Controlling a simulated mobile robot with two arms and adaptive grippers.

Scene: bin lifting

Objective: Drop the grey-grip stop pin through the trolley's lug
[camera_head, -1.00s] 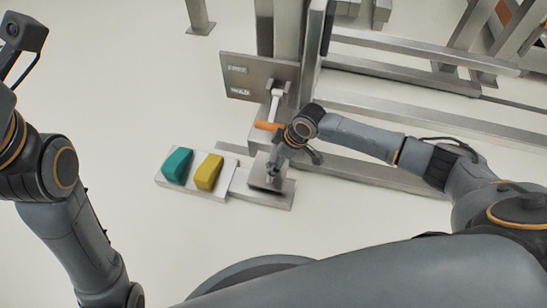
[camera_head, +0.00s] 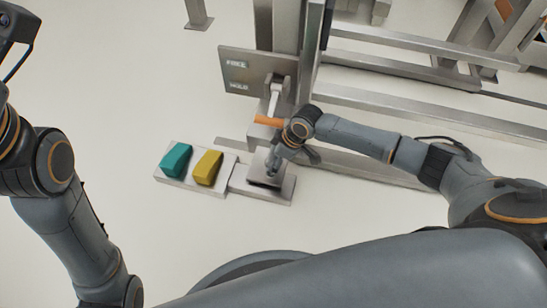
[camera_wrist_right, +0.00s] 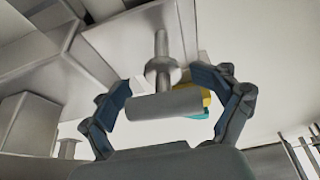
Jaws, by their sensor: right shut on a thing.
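The stop pin shows in the right wrist view: a grey cylindrical grip (camera_wrist_right: 165,105) lies crosswise, with a round collar and a thin shaft (camera_wrist_right: 161,48) pointing away from the hand. My right gripper (camera_head: 272,168) is shut on the grip, with a dark finger at each end. In the head view it is over the metal block beside the pedals, and the pin is too small to make out there. A pale metal body fills the view behind the shaft; I cannot tell whether the shaft touches it. I cannot pick out the lug. My left gripper is out of frame.
A teal pedal (camera_head: 176,160) and a yellow pedal (camera_head: 208,168) sit on a pale base, joined to a metal block (camera_head: 269,193). A lettered plate (camera_head: 237,78) and an orange-handled lever (camera_head: 268,120) stand behind. Metal rails (camera_head: 420,113) run right. The floor at left is clear.

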